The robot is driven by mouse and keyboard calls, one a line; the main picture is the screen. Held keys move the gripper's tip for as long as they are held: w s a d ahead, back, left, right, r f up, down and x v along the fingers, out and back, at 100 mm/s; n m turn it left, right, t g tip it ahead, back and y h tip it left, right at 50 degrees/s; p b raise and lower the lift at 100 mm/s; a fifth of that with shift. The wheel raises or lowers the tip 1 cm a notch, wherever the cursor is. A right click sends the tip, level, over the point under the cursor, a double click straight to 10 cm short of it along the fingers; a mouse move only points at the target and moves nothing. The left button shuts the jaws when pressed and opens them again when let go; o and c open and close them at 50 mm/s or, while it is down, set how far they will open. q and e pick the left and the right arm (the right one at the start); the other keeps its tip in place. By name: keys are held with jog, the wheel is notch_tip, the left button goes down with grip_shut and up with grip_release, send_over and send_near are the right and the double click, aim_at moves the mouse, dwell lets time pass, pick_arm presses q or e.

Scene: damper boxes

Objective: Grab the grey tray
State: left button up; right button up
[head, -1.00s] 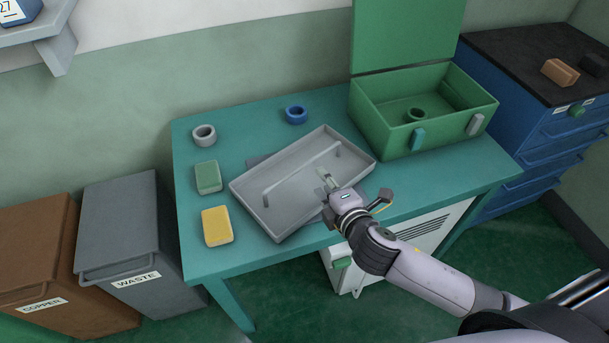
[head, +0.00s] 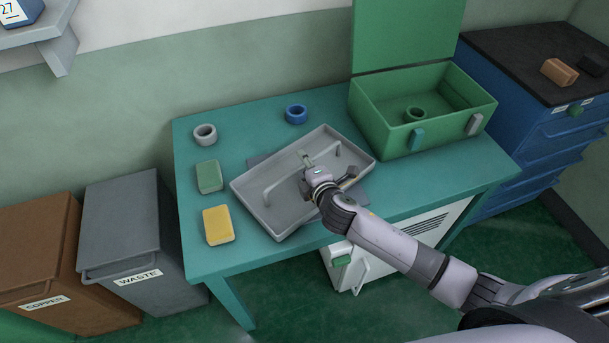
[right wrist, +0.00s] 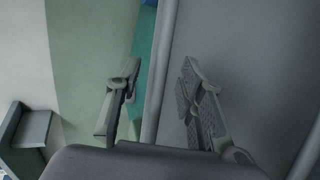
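The grey tray (head: 283,212) lies tilted across the table, with a long bar handle (head: 280,183) spanning its middle. My right gripper (head: 306,160) is over the tray at the handle. The tray's grey floor (right wrist: 255,60) fills the right of that view. In the head view my gripper and wrist hide part of the handle and the tray's front side. My left gripper is not in view.
On the teal table (head: 228,263) are a grey ring (head: 205,129), a blue ring (head: 296,108), a green block (head: 209,177) and a yellow block (head: 218,225). An open green box (head: 390,138) stands to the tray's right. Brown and grey bins (head: 125,220) stand left of the table.

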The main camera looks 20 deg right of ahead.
jog(key=shift+c, duration=0.2)
grip_shut()
dwell(0.3)
dwell(0.6)
